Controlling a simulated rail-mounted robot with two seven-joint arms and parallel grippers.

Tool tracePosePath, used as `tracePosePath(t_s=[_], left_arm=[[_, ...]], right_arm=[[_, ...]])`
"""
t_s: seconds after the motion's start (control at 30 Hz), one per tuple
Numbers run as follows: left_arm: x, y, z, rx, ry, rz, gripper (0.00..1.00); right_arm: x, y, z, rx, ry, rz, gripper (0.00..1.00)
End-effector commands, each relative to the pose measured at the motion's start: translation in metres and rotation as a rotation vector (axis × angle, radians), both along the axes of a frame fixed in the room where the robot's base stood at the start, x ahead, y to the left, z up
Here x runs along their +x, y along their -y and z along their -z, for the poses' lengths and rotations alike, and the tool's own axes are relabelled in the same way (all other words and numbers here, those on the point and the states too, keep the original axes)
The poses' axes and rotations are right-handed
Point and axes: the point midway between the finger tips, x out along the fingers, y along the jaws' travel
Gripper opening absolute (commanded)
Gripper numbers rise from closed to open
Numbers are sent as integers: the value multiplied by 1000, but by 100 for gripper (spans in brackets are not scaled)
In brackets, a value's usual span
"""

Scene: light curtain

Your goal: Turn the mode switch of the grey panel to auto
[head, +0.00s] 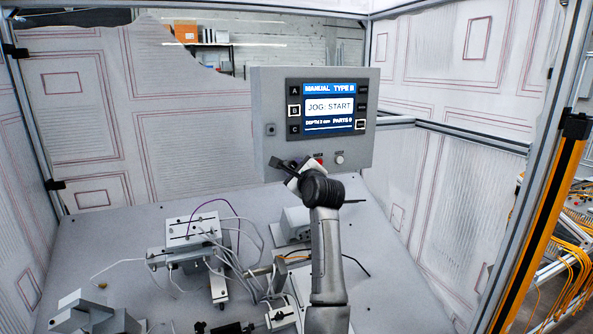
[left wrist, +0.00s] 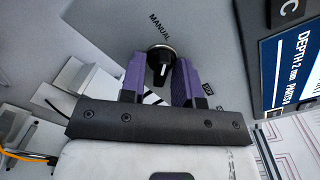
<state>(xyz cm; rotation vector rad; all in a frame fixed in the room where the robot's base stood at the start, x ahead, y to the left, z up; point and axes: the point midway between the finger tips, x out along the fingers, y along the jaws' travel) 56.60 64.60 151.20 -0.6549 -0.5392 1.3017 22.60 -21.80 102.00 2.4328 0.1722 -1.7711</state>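The grey panel (head: 262,110) stands upright at the back of the table, with a screen (head: 330,106) reading "MANUAL". In the left wrist view the mode switch (left wrist: 160,66) is a round black knob with a white mark, on the grey panel face (left wrist: 215,50). A "MANUAL" label (left wrist: 159,27) is printed beyond it; another label by the right finger is partly hidden. My left gripper (head: 288,167) is at the panel's lower left edge. Its purple fingers (left wrist: 160,78) stand open on either side of the knob; I cannot tell whether they touch it. My right gripper is not in view.
A red button (head: 319,160) and a pale round control (head: 339,158) sit along the panel's lower edge. A fixture with loose cables (head: 195,228) and grey blocks (head: 90,314) occupy the table's left and middle.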

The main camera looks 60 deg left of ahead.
Motion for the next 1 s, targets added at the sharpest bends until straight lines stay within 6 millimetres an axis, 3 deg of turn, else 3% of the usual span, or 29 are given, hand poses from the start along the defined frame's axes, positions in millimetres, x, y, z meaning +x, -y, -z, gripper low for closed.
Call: tracePosePath(t_s=[0.27,0.57,1.0], left_arm=[[0,0,0,0,0,0,3],[0,0,1,10,-50,0,3],[-1,0,1,80,-402,0,3]], right_arm=[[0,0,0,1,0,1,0],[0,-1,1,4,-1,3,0],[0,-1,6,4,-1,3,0]])
